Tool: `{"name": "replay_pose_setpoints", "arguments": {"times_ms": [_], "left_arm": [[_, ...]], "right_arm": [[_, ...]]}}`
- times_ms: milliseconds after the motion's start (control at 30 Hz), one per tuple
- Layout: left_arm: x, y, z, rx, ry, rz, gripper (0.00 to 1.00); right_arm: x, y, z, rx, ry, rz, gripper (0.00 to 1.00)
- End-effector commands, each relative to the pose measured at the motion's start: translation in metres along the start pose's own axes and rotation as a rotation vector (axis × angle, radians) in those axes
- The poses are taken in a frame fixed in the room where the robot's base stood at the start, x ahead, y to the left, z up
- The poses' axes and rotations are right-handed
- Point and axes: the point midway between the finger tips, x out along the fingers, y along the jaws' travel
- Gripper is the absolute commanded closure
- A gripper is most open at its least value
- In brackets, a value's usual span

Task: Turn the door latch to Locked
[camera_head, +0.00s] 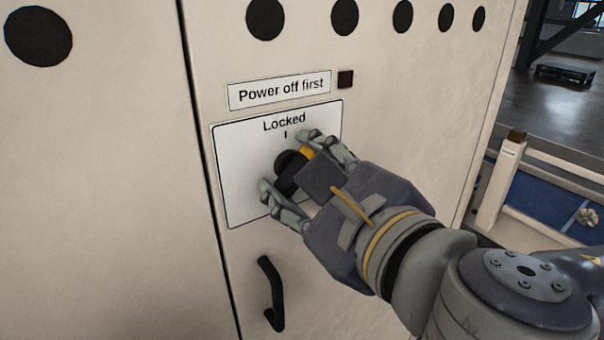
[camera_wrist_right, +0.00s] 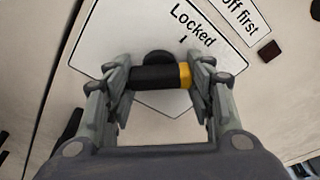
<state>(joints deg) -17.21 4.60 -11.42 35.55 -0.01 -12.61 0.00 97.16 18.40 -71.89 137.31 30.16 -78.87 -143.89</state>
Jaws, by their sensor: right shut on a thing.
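The door latch (camera_head: 287,172) is a black knob with a yellow end, on a white plate (camera_head: 236,190) marked "Locked" with a short tick below the word. My right gripper (camera_head: 298,172) has its fingers around the latch. In the right wrist view the latch (camera_wrist_right: 158,78) lies crosswise between the two fingers, which touch its ends. Its yellow end (camera_wrist_right: 185,76) is at the right finger, and the tick stands above that end, apart from it. In the head view the yellow end points to the upper right, not straight at the tick. My left gripper is out of view.
A "Power off first" label (camera_head: 279,91) and a small dark red square (camera_head: 345,79) are above the plate. A black door handle (camera_head: 271,292) is below it. Round black holes line the cabinet's top. A blue-panelled low structure (camera_head: 553,197) stands at the right.

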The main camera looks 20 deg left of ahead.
Motion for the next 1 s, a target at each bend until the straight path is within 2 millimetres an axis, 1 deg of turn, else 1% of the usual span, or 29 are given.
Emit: {"name": "replay_pose_setpoints", "arguments": {"times_ms": [100,467,567,700,800,1000], "left_arm": [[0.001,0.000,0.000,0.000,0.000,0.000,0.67],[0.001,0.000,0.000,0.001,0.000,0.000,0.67],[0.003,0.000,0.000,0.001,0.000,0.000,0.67],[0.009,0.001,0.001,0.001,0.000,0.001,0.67],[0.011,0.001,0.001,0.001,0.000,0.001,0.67],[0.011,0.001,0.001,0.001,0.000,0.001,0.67]], "right_arm": [[0.000,-0.001,0.001,-0.052,-0.002,-0.014,0.74],[0.000,-0.001,0.001,-0.057,-0.002,-0.015,0.74],[0.000,-0.002,0.001,-0.134,-0.004,-0.033,0.74],[0.000,-0.001,0.001,-0.320,-0.004,-0.072,0.74],[0.000,-0.002,0.001,-0.413,-0.003,-0.091,0.74],[0.000,-0.002,0.001,-0.445,-0.002,-0.096,0.74]]}}
